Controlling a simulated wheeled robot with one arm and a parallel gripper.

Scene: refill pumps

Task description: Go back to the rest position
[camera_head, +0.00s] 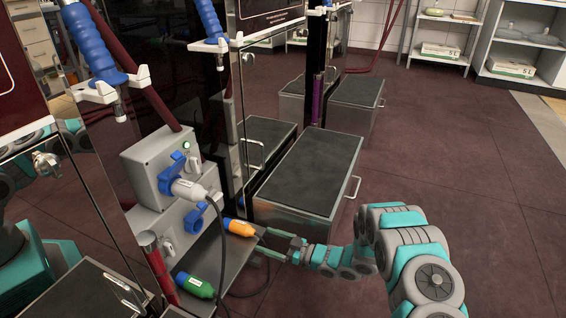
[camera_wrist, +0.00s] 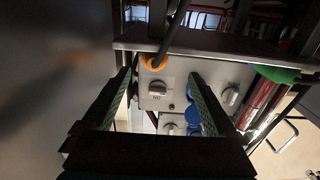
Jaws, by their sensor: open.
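My arm (camera_head: 412,255) reaches in from the right. My gripper (camera_head: 264,241) is open beside the pump's small shelf (camera_head: 230,262), with its fingers towards the orange connector (camera_head: 239,228). In the wrist view my gripper (camera_wrist: 163,76) has its fingers apart with nothing held between them. The orange connector (camera_wrist: 154,62) shows beyond the fingertips, apart from them. The grey socket box (camera_head: 165,165) stands above the shelf. A white plug (camera_head: 190,190) sits at its blue socket.
A green connector (camera_head: 195,285) lies on the shelf's near part. Dark cables hang close to my gripper. A steel step box (camera_head: 308,175) stands just behind my gripper. Pump cabinets line the left. The red-brown floor (camera_head: 450,150) is clear on the right.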

